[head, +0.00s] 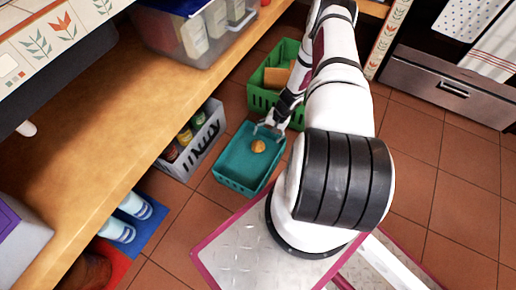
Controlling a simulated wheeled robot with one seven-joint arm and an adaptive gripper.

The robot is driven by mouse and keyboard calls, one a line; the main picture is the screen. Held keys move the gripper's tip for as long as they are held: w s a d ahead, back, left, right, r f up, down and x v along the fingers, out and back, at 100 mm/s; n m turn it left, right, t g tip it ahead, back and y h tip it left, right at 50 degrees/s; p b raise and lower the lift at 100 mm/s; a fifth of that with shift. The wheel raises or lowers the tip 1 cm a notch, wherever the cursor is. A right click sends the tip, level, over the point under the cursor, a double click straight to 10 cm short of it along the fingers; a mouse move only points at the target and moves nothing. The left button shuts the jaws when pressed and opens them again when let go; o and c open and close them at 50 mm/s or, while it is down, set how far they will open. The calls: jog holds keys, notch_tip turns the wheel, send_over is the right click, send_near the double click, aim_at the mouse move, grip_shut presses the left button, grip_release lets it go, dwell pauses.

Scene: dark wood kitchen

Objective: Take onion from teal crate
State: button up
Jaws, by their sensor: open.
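The teal crate (233,182) stands on the tiled floor, to the left of my arm. A small round yellow-orange onion (258,146) lies inside it, towards its upper right part. My gripper (265,130) is open and empty at the crate's far right corner. Its fingers are just above the onion in the picture and look apart from it. I cannot tell exactly how high the fingertips are above the crate floor.
A green crate (262,100) with orange-brown items stands behind the teal crate. A grey crate (205,140) with several bottles stands close on its left. A wooden shelf (110,120) overhangs the left side. Open tiled floor lies at right.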

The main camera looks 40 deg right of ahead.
aim_at(260, 143)
jog(key=b+x, duration=0.1)
jog(key=x, duration=0.2)
jog(key=shift+f, duration=0.25)
jog(key=shift+w+a+b+x, duration=0.15)
jog(key=shift+b+x, duration=0.35)
jog(key=shift+x, duration=0.4)
jog(key=shift+w+a+b+x, duration=0.15)
jog(key=shift+b+x, duration=0.4)
jog(key=shift+x, duration=0.35)
jog(key=shift+a+b+x, duration=0.15)
jog(key=shift+b+x, duration=0.35)
jog(key=shift+x, duration=0.4)
jog(key=shift+r, duration=0.2)
jog(key=shift+c, duration=0.6)
jog(key=c, duration=1.2)
